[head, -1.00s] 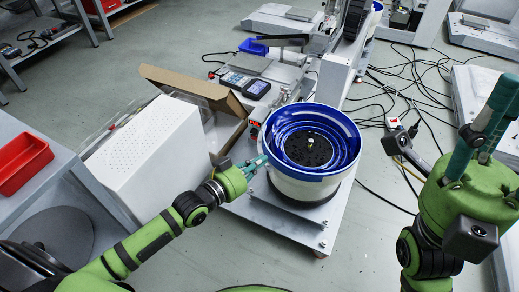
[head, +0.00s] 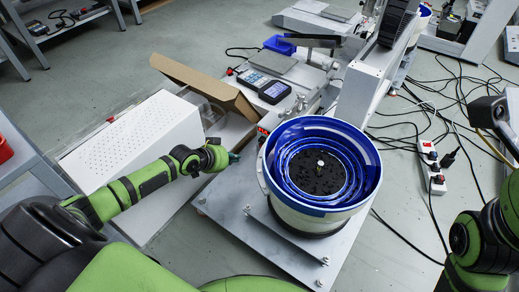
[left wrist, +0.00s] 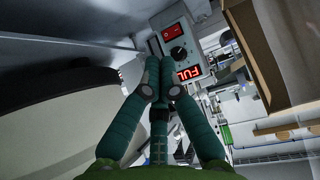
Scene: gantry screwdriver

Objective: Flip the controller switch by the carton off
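The controller (left wrist: 183,50) shows in the left wrist view as a grey box with a red switch (left wrist: 173,32), a black knob and a lit red display. In the head view only a small part of the controller (head: 262,131) shows, between the carton and the bowl feeder. The carton (head: 205,84) has a raised brown flap and stands behind a white perforated box. My left gripper (head: 233,158) is beside the carton; in the wrist view its fingertips (left wrist: 160,62) are together, with nothing seen between them, just below the switch and knob. I cannot tell whether they touch the controller. My right gripper is out of view.
The blue and white bowl feeder (head: 318,205) stands close right of my left gripper, on a grey base plate (head: 235,228). A handheld meter (head: 274,92) lies behind. Cables and a power strip (head: 431,168) lie on the floor at right.

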